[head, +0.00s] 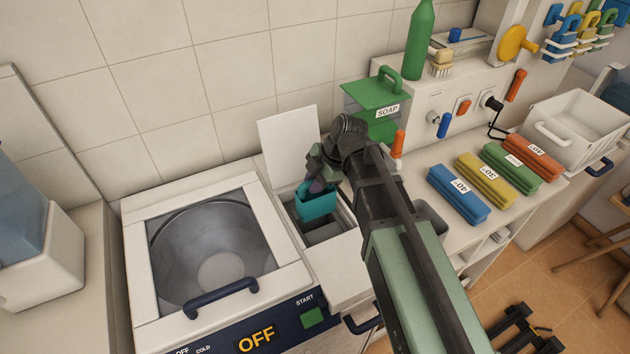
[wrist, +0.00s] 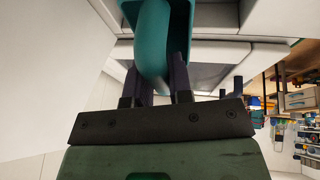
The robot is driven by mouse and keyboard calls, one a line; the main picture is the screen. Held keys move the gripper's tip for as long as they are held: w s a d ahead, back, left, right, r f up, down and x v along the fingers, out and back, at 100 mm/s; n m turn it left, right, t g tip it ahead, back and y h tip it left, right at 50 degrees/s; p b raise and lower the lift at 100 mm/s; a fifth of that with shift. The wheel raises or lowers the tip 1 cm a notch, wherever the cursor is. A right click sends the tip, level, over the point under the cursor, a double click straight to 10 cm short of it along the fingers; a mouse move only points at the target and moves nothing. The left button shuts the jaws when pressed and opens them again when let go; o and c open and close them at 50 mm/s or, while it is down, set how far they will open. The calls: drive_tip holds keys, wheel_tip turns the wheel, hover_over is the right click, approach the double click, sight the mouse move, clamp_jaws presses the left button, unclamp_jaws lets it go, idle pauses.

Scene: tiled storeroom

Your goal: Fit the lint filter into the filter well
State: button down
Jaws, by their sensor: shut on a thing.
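The teal lint filter (head: 316,200) is held by my gripper (head: 318,184), which is shut on its handle. In the wrist view the curved teal handle of the lint filter (wrist: 153,45) sits between the two dark fingers of my gripper (wrist: 160,75). The filter is over the filter well (head: 325,231), a grey-walled opening to the right of the washer drum. Whether the filter's lower edge is inside the well or just above it, I cannot tell. The well's white lid (head: 289,143) stands open behind it. My arm hides part of the well's right side.
The washer (head: 213,250) with its dark blue handle stands to the left, its display reading OFF. A green soap box (head: 375,103) stands behind my wrist. Blue, yellow, green and red numbered packs (head: 458,194) lie at the right. A green bottle (head: 420,40) stands at the back.

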sight(315, 214)
drive_tip(key=shift+f+b, duration=1.15)
drive_tip(key=shift+f, duration=0.45)
drive_tip(key=shift+f+b, duration=5.05)
drive_tip(key=shift+f, duration=0.05)
drive_tip(key=c, duration=0.9)
unclamp_jaws()
drive_tip(key=shift+c, duration=0.2)
drive_tip(key=p+v, duration=1)
drive_tip(key=v, duration=0.1)
drive_tip(key=shift+r, duration=0.1)
